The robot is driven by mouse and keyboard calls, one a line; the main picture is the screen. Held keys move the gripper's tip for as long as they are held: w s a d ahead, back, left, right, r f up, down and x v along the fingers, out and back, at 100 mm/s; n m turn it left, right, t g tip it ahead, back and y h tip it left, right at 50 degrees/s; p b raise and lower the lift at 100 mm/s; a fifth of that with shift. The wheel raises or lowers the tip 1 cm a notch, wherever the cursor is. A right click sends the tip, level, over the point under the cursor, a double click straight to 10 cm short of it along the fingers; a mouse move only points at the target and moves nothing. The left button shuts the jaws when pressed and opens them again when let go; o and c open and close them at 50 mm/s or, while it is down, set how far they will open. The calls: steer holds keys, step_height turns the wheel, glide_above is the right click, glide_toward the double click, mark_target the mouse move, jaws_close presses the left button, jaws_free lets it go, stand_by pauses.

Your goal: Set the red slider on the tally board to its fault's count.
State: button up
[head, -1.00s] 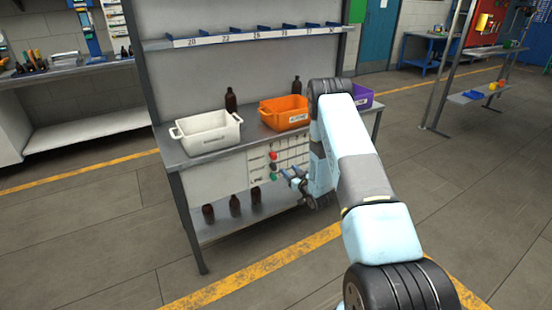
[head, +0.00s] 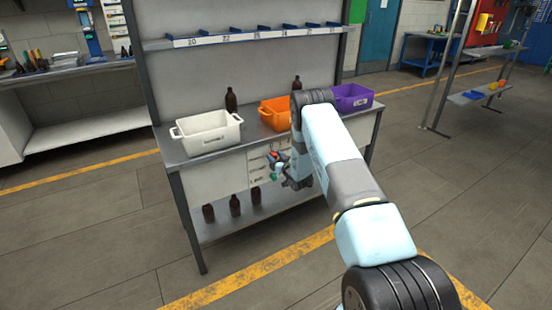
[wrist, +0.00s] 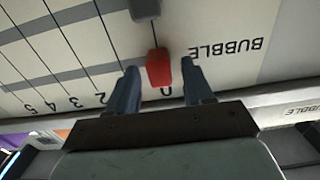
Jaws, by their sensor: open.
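The tally board (wrist: 75,45) is a white panel with dark row lines, seen upside down in the wrist view. It carries the word BUBBLE and the numbers 1 to 5. The red slider (wrist: 158,70) sits at the zero end beside BUBBLE. A dark grey slider (wrist: 144,9) is in the neighbouring row. My gripper (wrist: 160,67) is open, with one finger on each side of the red slider; contact cannot be told. In the head view the board (head: 257,163) is on the bench front, partly hidden by my gripper (head: 278,160).
On the bench top stand a white bin (head: 208,133), an orange bin (head: 275,113) and a purple bin (head: 352,98). Amber bottles stand behind, one at the left (head: 231,101). More bottles (head: 235,206) stand on the lower shelf. The floor in front is clear.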

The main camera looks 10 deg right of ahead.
steer(key=shift+c, duration=0.5)
jaws_close()
